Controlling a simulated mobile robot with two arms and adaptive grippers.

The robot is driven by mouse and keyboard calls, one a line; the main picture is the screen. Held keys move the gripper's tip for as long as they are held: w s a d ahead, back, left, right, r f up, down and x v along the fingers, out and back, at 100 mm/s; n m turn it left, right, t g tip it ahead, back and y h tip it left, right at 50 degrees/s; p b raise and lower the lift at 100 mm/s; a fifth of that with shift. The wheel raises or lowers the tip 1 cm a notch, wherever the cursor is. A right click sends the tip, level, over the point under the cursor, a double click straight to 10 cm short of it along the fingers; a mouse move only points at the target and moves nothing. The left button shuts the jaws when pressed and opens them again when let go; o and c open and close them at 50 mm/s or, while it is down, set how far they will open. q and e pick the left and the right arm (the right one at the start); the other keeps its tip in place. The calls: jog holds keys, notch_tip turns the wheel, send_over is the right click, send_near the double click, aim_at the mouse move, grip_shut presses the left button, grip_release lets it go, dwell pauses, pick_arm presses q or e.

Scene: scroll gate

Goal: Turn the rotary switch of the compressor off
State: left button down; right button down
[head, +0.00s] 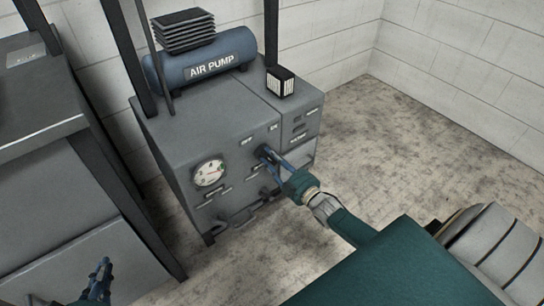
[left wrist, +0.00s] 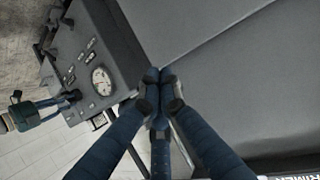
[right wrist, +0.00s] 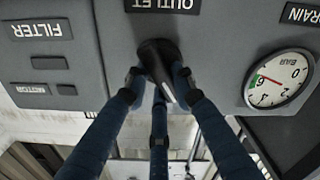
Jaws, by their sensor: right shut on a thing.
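The compressor (head: 225,115) is a grey cabinet with a blue "AIR PUMP" tank on top. Its rotary switch, a dark knob (right wrist: 153,50), sticks out of the front panel by an "OUTLET" label in the right wrist view. My right gripper (right wrist: 160,82) is shut on this knob, with fingers on both sides of it.
A round pressure gauge (head: 209,173) sits left of the knob on the panel. A small black-and-white box (head: 281,82) is on the cabinet top. Another grey cabinet (head: 45,150) and dark posts stand at the left. The floor (head: 430,130) at the right is clear.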

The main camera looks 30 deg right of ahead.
pick_arm(q)
jog(key=shift+s+a+f+g, duration=0.2)
jog(key=shift+s+f+g, duration=0.25)
jog(key=shift+f, duration=0.25)
pick_arm(e)
jog(key=shift+a+n, duration=0.1)
jog(key=shift+n, duration=0.4)
jog(key=c, duration=1.4)
grip_release()
jog(key=shift+c, duration=0.2)
jog(key=shift+s+f, duration=0.1)
jog(key=shift+s, duration=0.3)
jog(key=s+d, duration=0.1)
jog(key=s, duration=1)
